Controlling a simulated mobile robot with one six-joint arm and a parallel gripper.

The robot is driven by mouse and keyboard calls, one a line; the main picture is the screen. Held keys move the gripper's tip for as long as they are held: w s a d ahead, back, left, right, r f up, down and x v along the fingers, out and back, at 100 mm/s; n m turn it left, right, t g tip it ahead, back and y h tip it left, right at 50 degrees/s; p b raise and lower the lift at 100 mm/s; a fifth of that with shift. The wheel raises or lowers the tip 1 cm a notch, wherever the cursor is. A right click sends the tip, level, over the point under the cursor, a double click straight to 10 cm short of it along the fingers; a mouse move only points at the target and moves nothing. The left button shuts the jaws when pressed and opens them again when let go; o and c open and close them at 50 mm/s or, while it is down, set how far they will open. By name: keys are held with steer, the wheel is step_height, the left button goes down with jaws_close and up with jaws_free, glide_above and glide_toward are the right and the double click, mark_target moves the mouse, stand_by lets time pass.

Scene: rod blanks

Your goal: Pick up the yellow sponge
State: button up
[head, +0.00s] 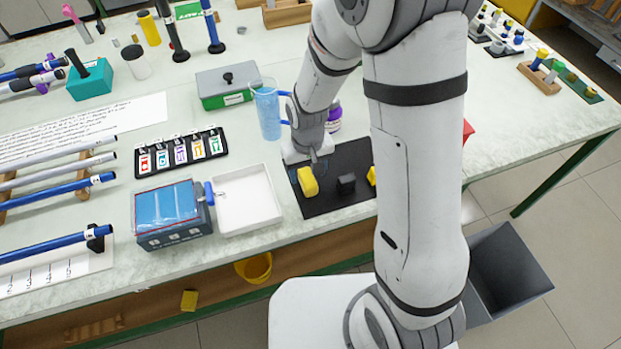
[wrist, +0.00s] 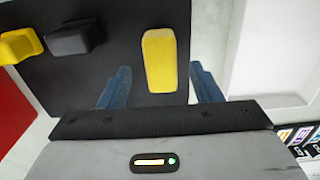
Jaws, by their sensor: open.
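The yellow sponge (head: 308,181), a rounded yellow block, lies on the black mat (head: 325,207) at its left side in the head view. It also shows in the wrist view (wrist: 159,62), with its long side pointing away from my gripper. My gripper (wrist: 161,78) is open and empty. Its two blue fingers appear on either side of the sponge's near end, with gaps on both sides. The sponge looks closer to the right finger. I cannot tell how far the fingertips are above the mat. In the head view my wrist is just behind the sponge.
A dark block (head: 346,183) and another yellow piece (head: 371,175) lie on the mat to the sponge's right in the head view. A white tray (head: 246,199) stands left of the mat. A blue jug (head: 268,112) and a purple-labelled jar (head: 334,116) stand close to my wrist.

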steer(key=shift+f, duration=1.45)
steer(key=c, duration=1.1)
